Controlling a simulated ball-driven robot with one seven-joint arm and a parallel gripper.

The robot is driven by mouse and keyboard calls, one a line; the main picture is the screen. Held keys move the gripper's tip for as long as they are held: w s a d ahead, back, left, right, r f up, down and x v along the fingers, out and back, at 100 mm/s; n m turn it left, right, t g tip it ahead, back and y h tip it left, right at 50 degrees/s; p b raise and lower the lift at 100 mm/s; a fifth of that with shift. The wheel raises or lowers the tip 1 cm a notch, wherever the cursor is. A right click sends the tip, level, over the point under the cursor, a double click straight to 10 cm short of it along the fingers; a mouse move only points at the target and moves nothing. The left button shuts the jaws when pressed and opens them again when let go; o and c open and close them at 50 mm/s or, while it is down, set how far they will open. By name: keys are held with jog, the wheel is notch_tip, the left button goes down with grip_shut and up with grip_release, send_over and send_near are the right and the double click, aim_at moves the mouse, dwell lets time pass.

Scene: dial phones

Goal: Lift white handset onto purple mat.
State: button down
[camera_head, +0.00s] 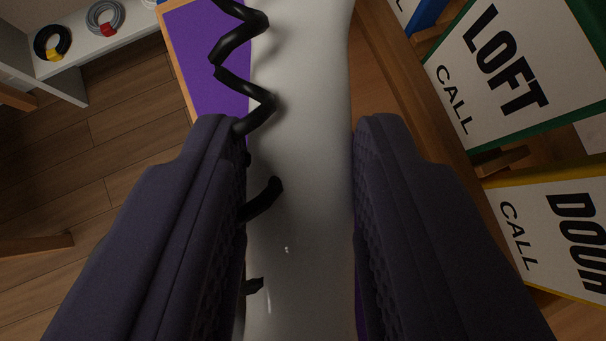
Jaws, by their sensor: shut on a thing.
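The white handset (303,130) runs from top to bottom through the middle of the view, between the two dark fingers of my gripper (300,150). My gripper is shut on the handset, with a finger along each long side. A black coiled cord (236,40) winds along the handset's left side and passes partly behind the left finger. The purple mat (205,60) shows beyond the handset at the upper left, with a light wooden edge. The handset and fingers hide the rest of the mat. I cannot tell whether the handset touches it.
Signs reading "LOFT CALL" (500,70) and "DOOR CALL" (555,235) stand close on the right, beside a wooden edge (425,110). A white shelf (95,45) with a black cable coil (52,42) and a grey one (105,18) is at the upper left. Wooden floor (110,150) shows at left.

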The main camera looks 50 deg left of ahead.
aim_at(300, 277)
jog(key=shift+f+b, duration=0.7)
jog(key=shift+f, duration=0.35)
jog(key=shift+f+b, duration=0.3)
jog(key=shift+f, duration=0.2)
jog(key=c, duration=0.7)
grip_release()
